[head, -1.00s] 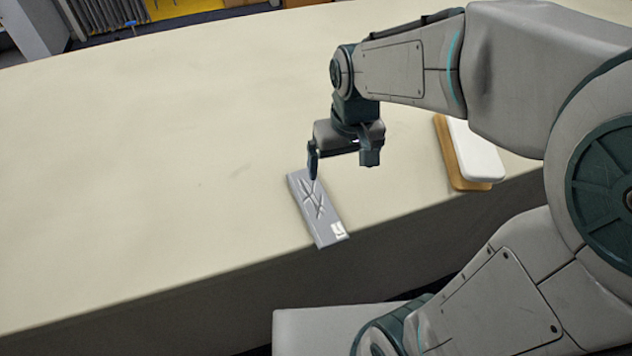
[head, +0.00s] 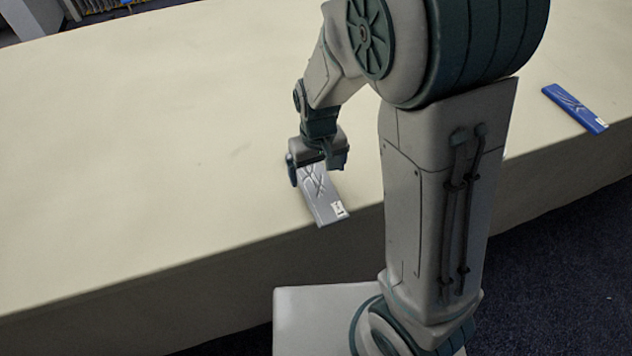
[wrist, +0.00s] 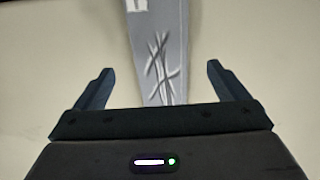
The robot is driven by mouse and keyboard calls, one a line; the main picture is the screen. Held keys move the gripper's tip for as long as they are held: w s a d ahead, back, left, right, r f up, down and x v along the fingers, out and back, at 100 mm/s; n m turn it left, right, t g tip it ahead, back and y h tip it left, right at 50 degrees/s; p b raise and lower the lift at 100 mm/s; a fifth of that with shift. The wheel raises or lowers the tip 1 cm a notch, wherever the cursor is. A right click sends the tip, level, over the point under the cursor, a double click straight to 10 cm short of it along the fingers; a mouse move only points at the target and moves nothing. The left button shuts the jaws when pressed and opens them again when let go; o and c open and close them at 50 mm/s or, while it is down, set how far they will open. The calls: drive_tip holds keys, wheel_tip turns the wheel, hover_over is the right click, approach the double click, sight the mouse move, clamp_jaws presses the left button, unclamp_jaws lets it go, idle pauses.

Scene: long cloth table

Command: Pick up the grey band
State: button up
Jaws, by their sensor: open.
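The grey band, a flat grey packet with a picture of bands and a small white label (head: 325,203), lies on the cloth table near its front edge. My gripper (head: 313,172) is over its far end in the head view and hides part of it. In the wrist view the grey band (wrist: 160,50) runs up from between the fingers to the top edge. My gripper (wrist: 160,85) is open, with one finger on each side of the packet and a gap on both sides. I cannot tell how far above the table the fingertips are.
The cloth table (head: 150,140) is clear to the left of the grey band. A blue packet (head: 575,108) lies near the front edge at the far right. My arm blocks the view of the table between the two packets.

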sight(316, 182)
drive_tip(key=f, duration=0.2)
drive_tip(key=w+f, duration=0.1)
drive_tip(key=f, duration=0.1)
drive_tip(key=shift+w+a+p, duration=0.1)
drive_tip(key=shift+a+p, duration=0.1)
drive_tip(key=shift+p, duration=0.2)
drive_tip(key=shift+f, duration=0.6)
drive_tip(key=c, duration=1.1)
